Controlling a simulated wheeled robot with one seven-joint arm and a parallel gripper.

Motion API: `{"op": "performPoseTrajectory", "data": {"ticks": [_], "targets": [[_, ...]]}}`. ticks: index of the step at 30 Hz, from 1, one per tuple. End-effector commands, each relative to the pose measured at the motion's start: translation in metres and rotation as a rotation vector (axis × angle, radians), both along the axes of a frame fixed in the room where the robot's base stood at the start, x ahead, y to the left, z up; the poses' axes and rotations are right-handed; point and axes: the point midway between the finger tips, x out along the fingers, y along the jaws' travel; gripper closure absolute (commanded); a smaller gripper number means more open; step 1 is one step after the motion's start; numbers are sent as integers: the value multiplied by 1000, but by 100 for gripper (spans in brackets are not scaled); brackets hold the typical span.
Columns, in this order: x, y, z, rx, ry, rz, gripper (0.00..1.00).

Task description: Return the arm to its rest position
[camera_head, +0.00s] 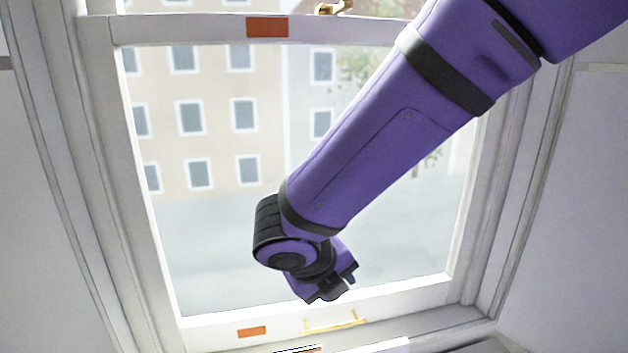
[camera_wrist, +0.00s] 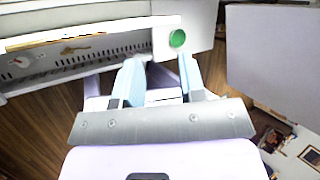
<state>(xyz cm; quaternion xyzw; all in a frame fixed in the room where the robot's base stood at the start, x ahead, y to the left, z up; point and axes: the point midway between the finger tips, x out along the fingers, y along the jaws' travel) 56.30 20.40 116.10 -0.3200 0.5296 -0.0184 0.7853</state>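My purple arm reaches down from the upper right of the head view, in front of the window, and ends in a bent wrist low in the middle. My gripper's fingers cannot be made out there. In the wrist view my gripper (camera_wrist: 162,62) shows two pale blue fingers spread apart with a gap between them. No held object is visible. The sash window (camera_head: 458,215) has a white frame and stands behind the arm. A brass-coloured handle (camera_head: 334,324) is on its lower rail, below my wrist.
A brass latch (camera_head: 334,8) sits on the window's upper rail. Orange patches (camera_head: 267,27) mark the frame. In the wrist view a white slotted unit (camera_wrist: 60,65) is at left, a green disc (camera_wrist: 177,39) lies beyond the fingers, and wooden floor (camera_wrist: 45,125) is below.

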Motion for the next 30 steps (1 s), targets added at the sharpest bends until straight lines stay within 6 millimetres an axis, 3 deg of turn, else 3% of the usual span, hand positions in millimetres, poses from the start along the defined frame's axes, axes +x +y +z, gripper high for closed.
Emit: {"op": "performPoseTrajectory", "data": {"ticks": [1, 7, 15, 21, 28, 29, 30], "targets": [[3, -20, 15, 67, -41, -136, 63], [1, -90, 57, 338, -206, -707, 63], [-26, -171, 101, 695, -429, -1480, 63], [-57, -217, 124, 956, -577, -2053, 63], [-98, -254, 144, 1247, -695, -2704, 63], [-103, -258, 146, -1279, 701, 2781, 63], [-109, -261, 148, -1235, 663, 2694, 63]]}}
